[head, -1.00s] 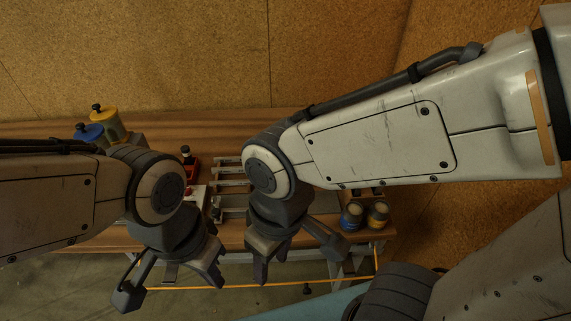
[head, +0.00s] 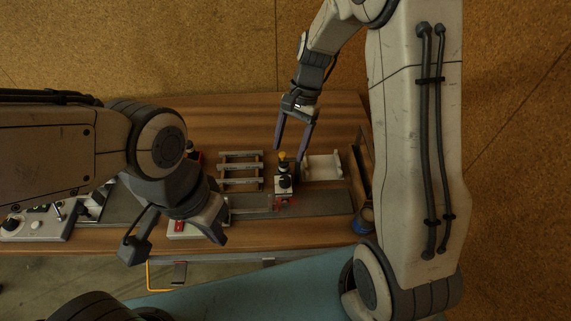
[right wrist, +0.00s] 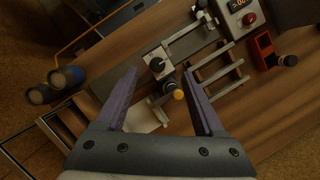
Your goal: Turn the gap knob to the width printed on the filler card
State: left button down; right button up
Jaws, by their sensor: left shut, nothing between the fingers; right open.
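A small station with a yellow-topped post (head: 283,156) and a black knob (head: 285,182) stands on the workbench, right of centre in the head view. I cannot tell which part is the gap knob. My right gripper (head: 291,146) is open and empty above and behind it. My left gripper (head: 218,236) is shut and empty near the bench's front edge. I cannot make out a filler card or a printed width.
A slatted rack (head: 240,170) lies left of the station and a white holder (head: 322,167) right of it. A control box (right wrist: 237,12) has an orange readout and a red button. Blue-topped jars (right wrist: 67,77) stand at the bench end. The bench behind the rack is clear.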

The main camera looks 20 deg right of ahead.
aim_at(285, 179)
jog(key=shift+m, duration=0.8)
jog(key=f+p, duration=0.1)
jog(key=f, duration=0.6)
jog(key=s+a+f+p, duration=0.1)
jog(key=f, duration=0.3)
jog(key=shift+p, duration=0.3)
grip_shut()
